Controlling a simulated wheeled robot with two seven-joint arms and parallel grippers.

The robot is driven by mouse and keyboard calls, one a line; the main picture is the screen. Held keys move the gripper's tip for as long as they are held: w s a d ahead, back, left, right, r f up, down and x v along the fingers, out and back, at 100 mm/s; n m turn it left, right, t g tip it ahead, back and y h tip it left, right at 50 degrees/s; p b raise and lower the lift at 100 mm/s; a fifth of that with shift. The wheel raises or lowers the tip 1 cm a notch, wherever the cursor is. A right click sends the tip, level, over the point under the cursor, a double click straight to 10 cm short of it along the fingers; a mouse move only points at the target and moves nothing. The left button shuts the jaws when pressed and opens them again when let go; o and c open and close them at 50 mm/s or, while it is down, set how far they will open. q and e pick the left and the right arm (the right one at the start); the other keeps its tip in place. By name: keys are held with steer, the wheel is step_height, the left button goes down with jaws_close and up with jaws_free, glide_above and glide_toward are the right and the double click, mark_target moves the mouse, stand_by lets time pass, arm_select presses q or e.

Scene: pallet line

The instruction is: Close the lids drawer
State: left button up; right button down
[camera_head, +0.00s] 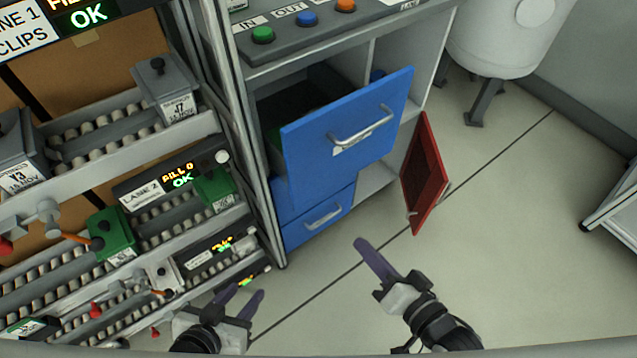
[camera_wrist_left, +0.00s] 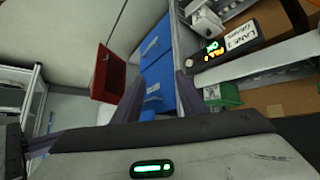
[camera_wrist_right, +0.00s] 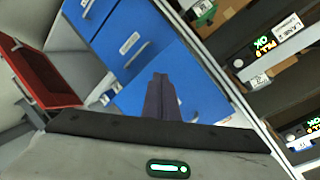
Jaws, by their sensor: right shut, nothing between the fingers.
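A blue upper drawer (camera_head: 350,135) is pulled well out of the grey cabinet, with a metal handle (camera_head: 361,128) and a small label too small to read. A blue lower drawer (camera_head: 316,214) below it looks flush with the cabinet. I cannot tell from a label which is the lids drawer. My right gripper (camera_head: 366,250) is shut and empty, in front of and below the open drawer, apart from it; its closed fingers (camera_wrist_right: 160,97) overlap blue drawer fronts in the right wrist view. My left gripper (camera_head: 243,300) is open and empty, low before the cabinet; its fingers also show in the left wrist view (camera_wrist_left: 158,98).
A red door or panel (camera_head: 425,172) stands swung out at the cabinet's lower right. Roller lanes with grey boxes and green boxes (camera_head: 112,234) fill the left. Green, blue and orange buttons (camera_head: 307,19) sit on top.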

step_height(320, 180, up, 3)
steer(key=w+m+t+y+b, duration=0.1)
steer(key=w+m+t+y, duration=0.15)
steer(key=m, duration=0.25)
steer(key=m+b, duration=0.1)
steer(key=m, duration=0.1)
glide_toward(317, 171)
steer(key=shift+y, duration=0.45)
steer(key=x, duration=0.5)
steer(key=shift+w+d+f, duration=0.1)
steer(key=shift+w, duration=0.2)
steer(key=shift+w+a, duration=0.35)
steer(key=shift+w, duration=0.05)
